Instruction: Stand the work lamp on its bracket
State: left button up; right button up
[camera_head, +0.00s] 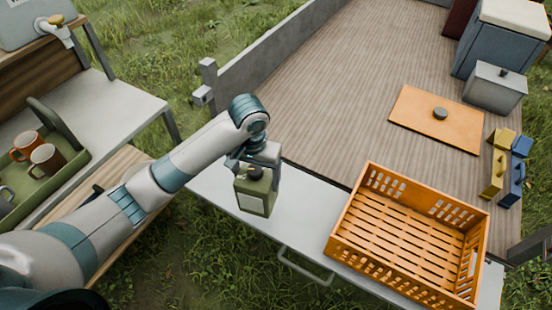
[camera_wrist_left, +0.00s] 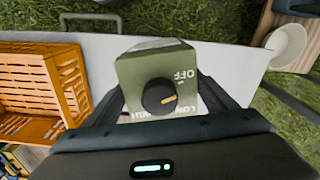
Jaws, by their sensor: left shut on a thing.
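The work lamp (camera_head: 256,196) is a green box with a pale front panel. It is upright over the white tailgate shelf (camera_head: 305,200); I cannot tell whether it touches the shelf. My left gripper (camera_head: 257,172) is shut on its top from above. In the left wrist view the lamp (camera_wrist_left: 133,68) sits between the two fingers, with a black knob (camera_wrist_left: 158,97) and the marks OFF, LOW and HIGH on top. I cannot pick out the bracket with certainty. My right gripper is not in view.
An orange crate (camera_head: 340,243) stands right of the lamp on the shelf. An orange board (camera_head: 420,112), yellow and blue blocks (camera_head: 493,172) and a grey canister (camera_head: 495,88) lie on the wooden bed. A green tray (camera_head: 75,150) with mugs is at left.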

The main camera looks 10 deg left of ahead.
pick_arm(q)
jog(key=s+a+n, duration=0.1)
jog(key=s+a, duration=0.4)
jog(key=s, duration=0.7)
jog(key=shift+a, duration=0.2)
jog(key=shift+r, duration=0.1)
